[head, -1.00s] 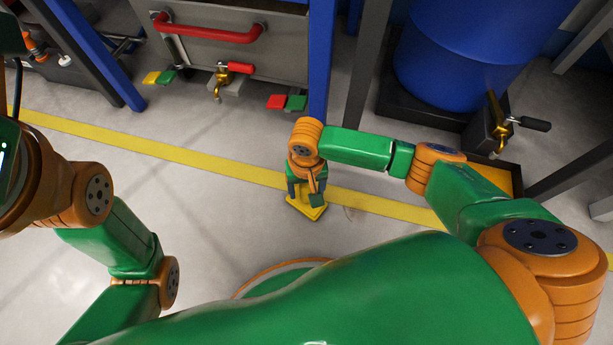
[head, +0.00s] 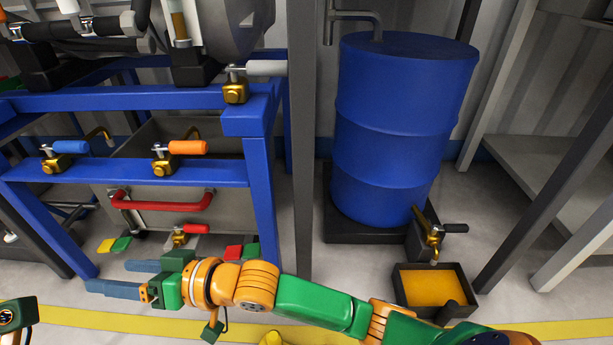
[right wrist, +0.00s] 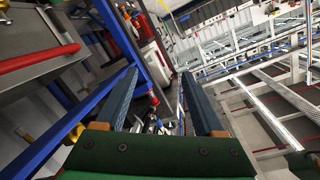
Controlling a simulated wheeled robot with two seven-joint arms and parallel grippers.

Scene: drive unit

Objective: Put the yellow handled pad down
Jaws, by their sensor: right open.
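The yellow handled pad (head: 270,339) shows only as a small yellow piece at the bottom edge of the head view, near the yellow floor line. The rest of it is cut off by the frame. My right gripper (head: 108,276) is open and empty, left of the pad and apart from it, pointing left in front of the blue frame. In the right wrist view the two blue-grey fingers (right wrist: 158,78) stand apart with nothing between them. My left gripper is not in view; only a bit of my left arm shows at the lower left.
A blue frame (head: 262,190) with valves and a red-handled drawer (head: 165,203) stands close beyond my right gripper. A blue drum (head: 395,130) with a tap stands right of a grey post (head: 302,150). A black tray (head: 465,290) with yellow inside sits below the tap.

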